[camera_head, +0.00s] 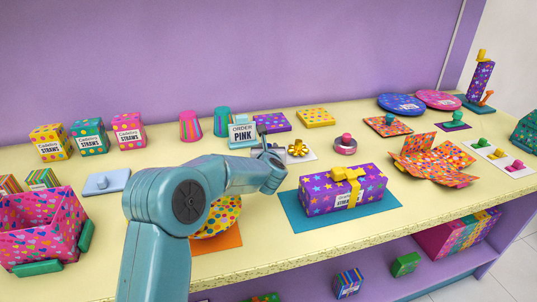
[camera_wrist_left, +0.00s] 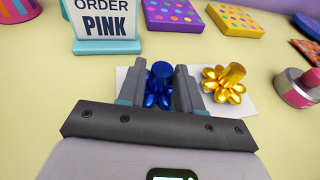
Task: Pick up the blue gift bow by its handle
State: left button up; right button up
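The blue gift bow (camera_wrist_left: 160,88) has a loop base and an upright round handle. In the left wrist view it lies between the two fingers of my left gripper (camera_wrist_left: 161,85), which is open. The fingers stand on either side of the handle; I cannot tell whether they touch it. In the head view my left gripper (camera_head: 268,152) reaches over the white card, and the arm and gripper hide most or all of the blue bow. My right gripper is not in view.
A gold bow (camera_wrist_left: 230,82) sits just right of the blue one on the white card (camera_wrist_left: 257,108). An "ORDER PINK" sign (camera_head: 242,132) stands close behind. A purple gift box (camera_head: 343,192) on a blue mat and a pink tape roll (camera_head: 345,146) are to the right.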

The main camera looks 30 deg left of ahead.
pick_arm(q)
jog(key=shift+d+f, duration=0.1)
jog(key=shift+f, duration=0.15)
grip_shut()
jog(key=shift+w+r+p, duration=0.1)
jog(key=shift+r+p, duration=0.45)
jog(key=shift+r, duration=0.4)
jog(key=shift+r+p, duration=0.5)
jog(key=shift+r, duration=0.65)
